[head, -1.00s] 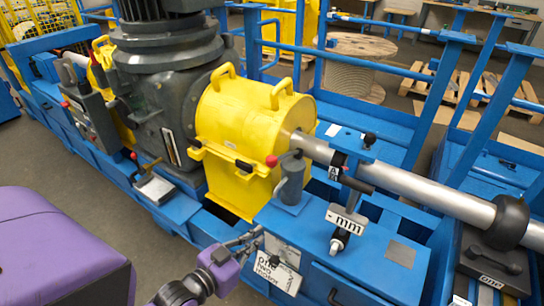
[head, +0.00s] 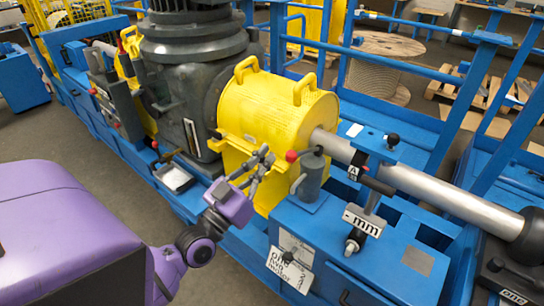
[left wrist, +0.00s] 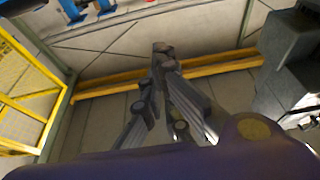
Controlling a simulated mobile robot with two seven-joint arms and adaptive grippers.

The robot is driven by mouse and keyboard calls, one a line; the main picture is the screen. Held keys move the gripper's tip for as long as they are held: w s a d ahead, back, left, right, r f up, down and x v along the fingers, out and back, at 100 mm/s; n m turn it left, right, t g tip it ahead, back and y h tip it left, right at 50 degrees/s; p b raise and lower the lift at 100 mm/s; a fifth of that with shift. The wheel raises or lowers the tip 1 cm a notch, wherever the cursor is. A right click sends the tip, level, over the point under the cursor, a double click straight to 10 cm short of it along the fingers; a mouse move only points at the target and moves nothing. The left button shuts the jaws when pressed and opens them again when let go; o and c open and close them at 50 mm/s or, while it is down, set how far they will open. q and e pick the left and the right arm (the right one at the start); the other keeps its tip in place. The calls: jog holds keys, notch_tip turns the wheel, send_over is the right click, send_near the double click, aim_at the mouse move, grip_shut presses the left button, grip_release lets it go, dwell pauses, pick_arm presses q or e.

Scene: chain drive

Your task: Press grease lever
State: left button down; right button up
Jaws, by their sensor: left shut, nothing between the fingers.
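A small grey upright cylinder (head: 311,180) stands on the blue bench front. A lever with a red knob (head: 291,156) sticks out to the left from its top; it looks like the grease lever. My left gripper (head: 265,155) is shut and empty, with its fingers pointing up in front of the yellow housing. The fingertips are just left of the red knob and appear apart from it; the depth gap is hard to judge. In the left wrist view the fingers (left wrist: 163,52) point at a far wall, and the lever does not show there. My right gripper is out of view.
The yellow housing (head: 277,110) with two handles stands behind my gripper. A steel shaft (head: 420,190) runs to the right. A post with an "mm" sign (head: 361,221) stands right of the cylinder. Another red-knobbed lever (head: 155,145) sits by a tray at left.

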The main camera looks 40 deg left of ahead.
pick_arm(q)
jog(key=a+p+x, duration=0.1)
jog(key=p+x, duration=0.1)
jog(key=x, duration=0.7)
jog(key=f, duration=0.2)
jog(key=d+f+b, duration=0.1)
jog(key=f, duration=0.1)
jog(key=shift+s+f, duration=0.1)
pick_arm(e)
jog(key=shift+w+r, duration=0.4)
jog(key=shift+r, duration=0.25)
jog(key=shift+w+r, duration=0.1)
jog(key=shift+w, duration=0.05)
pick_arm(q)
jog(key=s+f+t+b, duration=0.3)
jog(key=f+b, duration=0.6)
jog(key=b, duration=0.6)
jog(key=shift+s+f+t, duration=0.25)
jog(key=shift+t, duration=0.65)
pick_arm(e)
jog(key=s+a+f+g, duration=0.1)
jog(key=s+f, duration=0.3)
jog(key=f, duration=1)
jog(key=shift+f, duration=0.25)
pick_arm(q)
jog(key=shift+a, duration=0.1)
